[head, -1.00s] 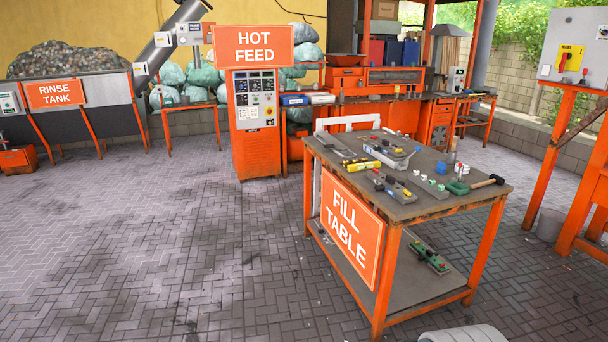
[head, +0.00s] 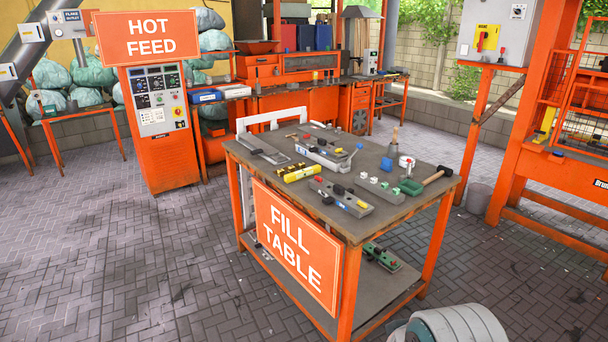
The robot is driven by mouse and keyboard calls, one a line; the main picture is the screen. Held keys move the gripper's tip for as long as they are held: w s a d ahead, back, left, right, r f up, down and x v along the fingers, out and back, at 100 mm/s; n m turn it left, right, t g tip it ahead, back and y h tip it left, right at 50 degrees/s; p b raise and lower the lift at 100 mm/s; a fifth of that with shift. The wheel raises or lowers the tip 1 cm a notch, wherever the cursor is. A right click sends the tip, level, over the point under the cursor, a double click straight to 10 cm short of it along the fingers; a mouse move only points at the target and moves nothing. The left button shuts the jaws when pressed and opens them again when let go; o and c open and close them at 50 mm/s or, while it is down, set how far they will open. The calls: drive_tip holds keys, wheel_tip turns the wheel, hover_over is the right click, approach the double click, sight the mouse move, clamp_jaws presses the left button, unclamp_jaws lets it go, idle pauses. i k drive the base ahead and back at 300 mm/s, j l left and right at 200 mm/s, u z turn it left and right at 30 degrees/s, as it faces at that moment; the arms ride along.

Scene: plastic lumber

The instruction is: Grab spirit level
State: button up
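A short yellow bar with dark parts, which looks like the spirit level (head: 299,173), lies on the top of the orange-framed fill table (head: 262,172). It is near the table's left front edge, above the FILL TABLE sign. It lies apart from my arm, part of which shows as a rounded grey-white shape at the bottom right. My gripper is not in view.
Grey moulds (head: 342,196) with coloured pieces lie beside the bar. The hot feed cabinet (head: 157,115) stands behind left. An orange press frame (head: 510,140) stands right. Paved floor left of the table is clear.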

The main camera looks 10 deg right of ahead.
sight(290, 177)
drive_tip(key=i+j+z, duration=0.15)
drive_tip(key=i+j, duration=0.2)
drive_tip(key=i, duration=0.15)
drive_tip(key=i+j+z, duration=0.15)
drive_tip(key=i+j, duration=0.25)
drive_tip(key=i+j+z, duration=0.1)
drive_tip(key=i+j, duration=0.35)
drive_tip(key=i+j+z, duration=0.15)
drive_tip(key=i+j, duration=0.3)
drive_tip(key=i+j+z, duration=0.15)
drive_tip(key=i+j, duration=0.25)
drive_tip(key=j, duration=0.15)
drive_tip(key=i+j+z, duration=0.15)
drive_tip(key=i+j, duration=0.25)
drive_tip(key=j, duration=0.2)
